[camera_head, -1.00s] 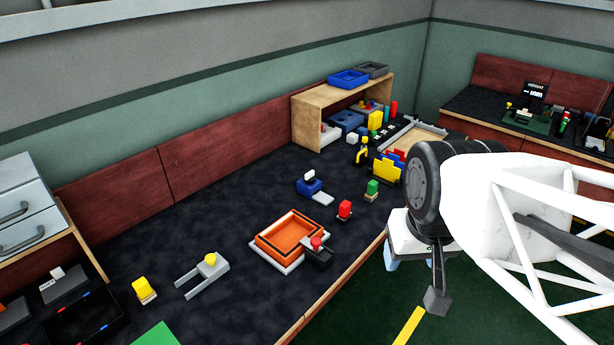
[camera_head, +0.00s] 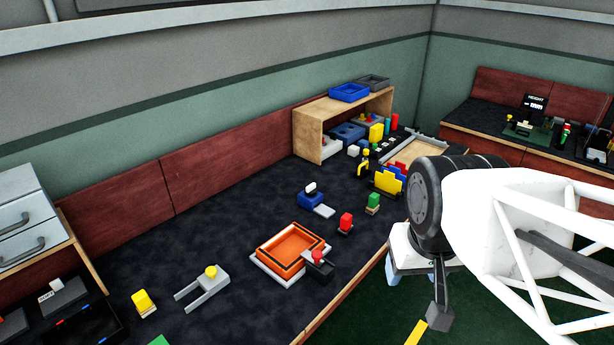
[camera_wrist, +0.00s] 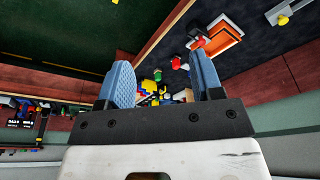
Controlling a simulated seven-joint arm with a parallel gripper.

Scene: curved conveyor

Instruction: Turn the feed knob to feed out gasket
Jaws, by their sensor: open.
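I cannot tell for sure which part is the feed knob. A small blue device with a white top piece and a flat grey plate (camera_head: 311,198) stands mid-bench. An orange tray with a black rim (camera_head: 262,257) sits on a light base, with a red knob-like piece (camera_head: 318,257) on a dark block at its right corner. It shows in the wrist view too (camera_wrist: 222,36). No gasket can be made out. My gripper (camera_wrist: 163,82) is open and empty, its two blue fingers apart. In the head view it hangs beyond the bench's front edge, mostly hidden behind my arm.
A wooden shelf (camera_head: 310,137) with blue bins is at the back. The bench centre-left is clear.

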